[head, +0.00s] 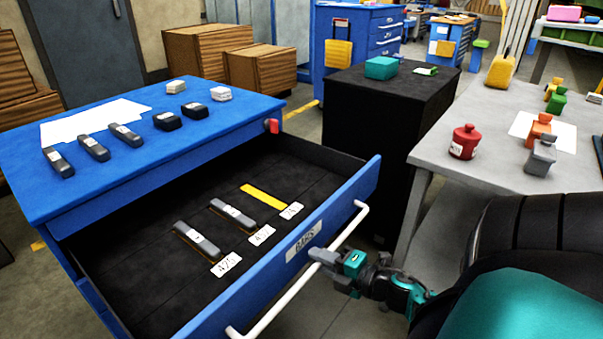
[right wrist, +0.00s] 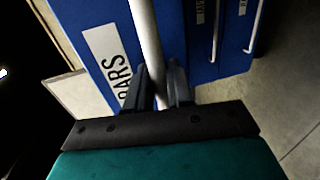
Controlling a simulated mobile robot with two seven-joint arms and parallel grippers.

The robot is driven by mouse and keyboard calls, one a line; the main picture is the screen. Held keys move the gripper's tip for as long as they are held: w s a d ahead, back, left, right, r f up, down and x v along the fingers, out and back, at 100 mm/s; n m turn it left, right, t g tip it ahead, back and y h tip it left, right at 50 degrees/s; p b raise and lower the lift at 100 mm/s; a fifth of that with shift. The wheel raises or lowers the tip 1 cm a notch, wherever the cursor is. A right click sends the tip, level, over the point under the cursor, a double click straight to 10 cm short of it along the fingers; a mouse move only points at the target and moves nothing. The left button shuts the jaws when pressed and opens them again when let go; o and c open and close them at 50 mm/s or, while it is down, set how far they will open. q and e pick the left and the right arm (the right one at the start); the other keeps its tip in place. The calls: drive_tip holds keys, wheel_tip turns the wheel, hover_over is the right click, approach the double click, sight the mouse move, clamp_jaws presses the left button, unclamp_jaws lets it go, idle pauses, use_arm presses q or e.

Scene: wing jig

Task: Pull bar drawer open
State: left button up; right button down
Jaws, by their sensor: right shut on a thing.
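The blue bar drawer (head: 262,298), labelled "BARS", stands well open from the blue cabinet (head: 190,150) in the head view. Inside lie two dark grey bars (head: 196,240) and a yellow strip (head: 264,197), with white labels beside them. A long white handle (head: 290,292) runs along the drawer front. My right gripper (head: 322,258) is shut on the handle near its middle. In the right wrist view its two dark fingers (right wrist: 160,88) sit on either side of the handle bar (right wrist: 146,40), next to the "BARS" label (right wrist: 110,60). My left gripper is not in view.
Several dark bars (head: 93,148), small blocks (head: 196,111) and white paper lie on the cabinet top. A black cabinet (head: 375,115) stands behind the drawer. A grey table (head: 490,110) with a red jar (head: 464,142) is at the right. Some bare floor shows between drawer and table.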

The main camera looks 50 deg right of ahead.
drive_tip(key=f+v, duration=0.1)
drive_tip(key=v, duration=0.7)
drive_tip(key=shift+s+f+p, duration=0.25)
drive_tip(key=shift+s+p, duration=0.15)
drive_tip(key=shift+s, duration=0.2)
drive_tip(key=c, duration=1.2)
unclamp_jaws()
drive_tip(key=v, duration=1.3)
drive_tip(key=shift+p, duration=0.4)
drive_tip(key=shift+w, duration=0.1)
